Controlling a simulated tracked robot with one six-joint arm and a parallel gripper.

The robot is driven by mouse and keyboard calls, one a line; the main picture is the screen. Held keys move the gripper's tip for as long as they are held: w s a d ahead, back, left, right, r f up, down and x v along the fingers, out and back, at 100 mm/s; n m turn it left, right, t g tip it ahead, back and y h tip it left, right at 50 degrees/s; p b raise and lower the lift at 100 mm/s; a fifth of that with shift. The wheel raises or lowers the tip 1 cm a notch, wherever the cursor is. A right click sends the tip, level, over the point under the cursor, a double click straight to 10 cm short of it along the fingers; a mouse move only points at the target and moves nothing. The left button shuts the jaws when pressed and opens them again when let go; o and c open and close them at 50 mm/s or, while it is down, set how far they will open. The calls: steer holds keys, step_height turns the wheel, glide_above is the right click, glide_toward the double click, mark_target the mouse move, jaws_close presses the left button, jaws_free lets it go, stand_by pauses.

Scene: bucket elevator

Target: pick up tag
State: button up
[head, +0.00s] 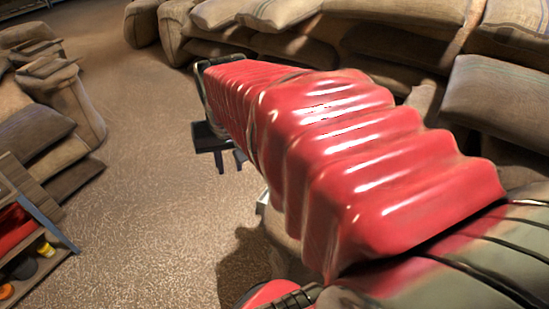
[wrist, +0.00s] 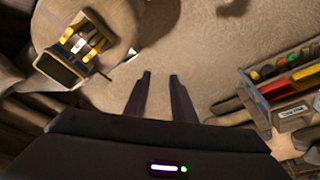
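My gripper (wrist: 160,75) is open and empty in the wrist view, its two dark fingers apart above the bare floor. In the head view my gripper (head: 230,165) shows only in part beyond my red-sleeved arm, which hides much of the middle. I cannot make out a tag for certain. Small pale pieces (wrist: 79,45) lie among yellow-and-dark items in an open tray (wrist: 59,70) at the upper left of the wrist view. They are too small to identify. The tray rests on a round sack-like surface (wrist: 112,22), left of my fingers.
A rack (wrist: 253,97) with coloured items and a labelled grey bin (wrist: 293,113) stands at right in the wrist view. The rack (head: 42,215) is at lower left in the head view. Stacked sacks (head: 505,95) line the back and right. The floor (head: 150,150) between is clear.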

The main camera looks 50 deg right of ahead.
steer(key=s+d+f+m+g, duration=0.1)
steer(key=s+d+f+m, duration=0.2)
steer(key=d, duration=0.5)
steer(key=s+d+f+m+g+y, duration=0.1)
steer(key=s+d+f+m, duration=0.2)
steer(key=d, duration=0.6)
steer(key=s+d+f+m, duration=0.3)
steer(key=s+d, duration=0.3)
steer(key=d, duration=0.2)
steer(key=shift+d+f+g+y, duration=0.3)
steer(key=shift+d+f+g, duration=0.1)
steer(key=shift+f, duration=0.4)
step_height(320, 180, down, 8)
steer(key=shift+f, duration=0.3)
steer(key=shift+s+d+f, duration=0.1)
steer(key=shift+f, duration=1.2)
steer(key=shift+d+f, duration=0.1)
steer(key=shift+f, duration=1.2)
